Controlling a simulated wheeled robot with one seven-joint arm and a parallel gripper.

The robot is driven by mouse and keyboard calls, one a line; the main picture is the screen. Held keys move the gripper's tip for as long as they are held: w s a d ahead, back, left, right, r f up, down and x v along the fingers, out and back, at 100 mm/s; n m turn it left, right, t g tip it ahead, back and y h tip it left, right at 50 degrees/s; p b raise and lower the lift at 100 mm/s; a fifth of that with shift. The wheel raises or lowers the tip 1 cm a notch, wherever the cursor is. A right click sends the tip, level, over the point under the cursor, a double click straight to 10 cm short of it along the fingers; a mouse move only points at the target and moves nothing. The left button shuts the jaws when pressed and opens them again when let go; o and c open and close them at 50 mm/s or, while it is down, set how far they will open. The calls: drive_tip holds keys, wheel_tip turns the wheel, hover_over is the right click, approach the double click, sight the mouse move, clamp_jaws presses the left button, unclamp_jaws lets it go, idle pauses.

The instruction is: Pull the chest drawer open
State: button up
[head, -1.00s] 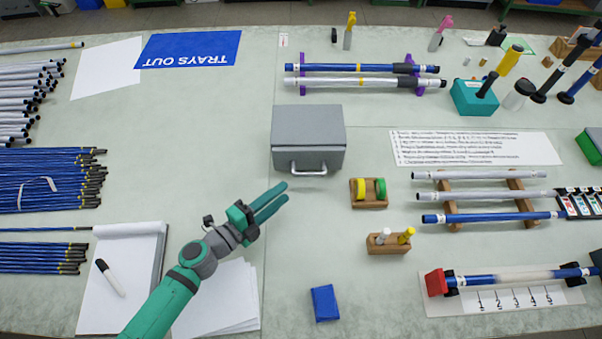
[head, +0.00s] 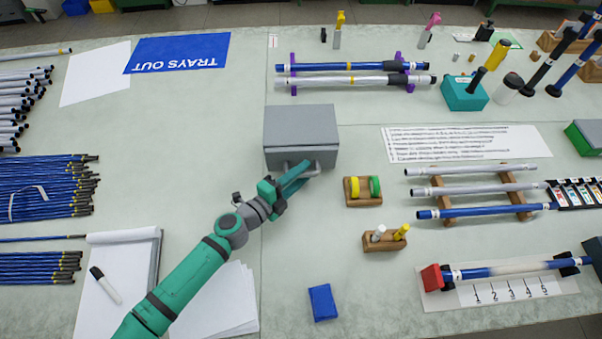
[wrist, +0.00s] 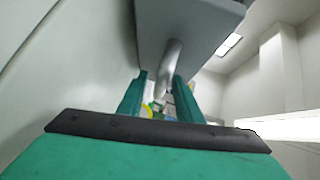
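The grey chest (head: 301,128) stands on the bench in the upper middle of the head view. Its drawer front faces the near side and looks closed, with a metal bar handle (head: 317,169) on it. My gripper (head: 300,176) is at the handle and covers its left part in the head view. In the wrist view the handle (wrist: 169,68) runs between my two green fingers (wrist: 160,92). The fingers stand apart, with a gap visible on the left of the bar. The drawer's inside is hidden.
A wooden holder with yellow and green rolls (head: 362,190) stands right of the gripper. Another wooden holder (head: 384,239) and a blue block (head: 322,303) lie nearer. Papers and a notepad (head: 122,240) lie to the left.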

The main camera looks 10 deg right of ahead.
drive_tip(key=shift+w, duration=0.1)
clamp_jaws()
drive_tip(key=s, duration=0.3)
drive_tip(key=s+a, duration=0.1)
drive_tip(key=s, duration=0.2)
drive_tip(key=s+a, duration=0.1)
drive_tip(key=s, duration=0.2)
drive_tip(key=shift+s+f, duration=0.1)
drive_tip(key=shift+s, duration=0.25)
unclamp_jaws()
